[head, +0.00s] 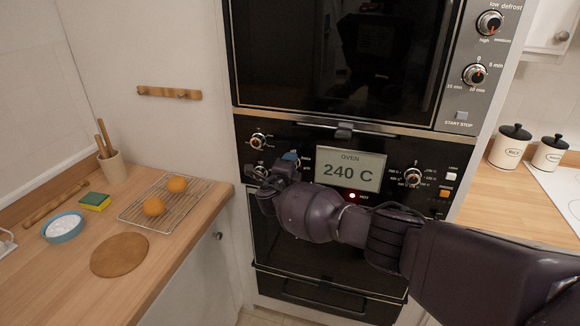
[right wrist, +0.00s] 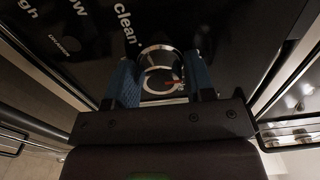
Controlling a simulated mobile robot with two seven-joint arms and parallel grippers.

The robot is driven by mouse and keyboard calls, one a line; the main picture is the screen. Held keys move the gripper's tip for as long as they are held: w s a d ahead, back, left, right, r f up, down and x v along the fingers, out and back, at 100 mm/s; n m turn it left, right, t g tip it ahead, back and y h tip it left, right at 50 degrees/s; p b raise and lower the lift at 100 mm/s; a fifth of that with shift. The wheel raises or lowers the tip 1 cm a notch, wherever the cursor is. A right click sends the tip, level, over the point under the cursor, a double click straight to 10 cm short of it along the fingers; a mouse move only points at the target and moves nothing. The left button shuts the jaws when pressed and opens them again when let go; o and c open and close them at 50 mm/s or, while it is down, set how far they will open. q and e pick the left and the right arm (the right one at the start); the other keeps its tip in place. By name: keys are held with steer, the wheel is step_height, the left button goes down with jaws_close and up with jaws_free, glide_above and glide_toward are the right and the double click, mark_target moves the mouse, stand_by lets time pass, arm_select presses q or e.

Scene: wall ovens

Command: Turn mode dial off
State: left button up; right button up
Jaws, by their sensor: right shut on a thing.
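The oven's control panel (head: 312,141) has two silver dials at its left, one above the other, and another dial (head: 412,177) right of the display. My right gripper (head: 272,168) reaches in from the right to the lower left dial (head: 259,172), partly covering it. In the right wrist view, the blue fingers of my right gripper (right wrist: 162,82) are shut on either side of a round silver dial (right wrist: 160,58) with a red mark. The word "clean" is printed beside it. I cannot read the dial's exact setting. My left gripper is not in view.
The display (head: 350,170) reads "OVEN 240 C", with a red light (head: 352,196) lit below it. The upper left dial (head: 258,141) sits close above the gripper. An upper oven (head: 340,50) is above. The wooden counter (head: 75,262) at left holds a rack with two buns.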

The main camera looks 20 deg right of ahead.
steer(key=shift+f, duration=0.1)
stand_by(0.3)
steer(key=o, duration=0.9)
steer(key=shift+s, duration=0.1)
steer(key=v, duration=1)
steer(key=shift+s+a, duration=0.25)
steer(key=shift+s, duration=0.05)
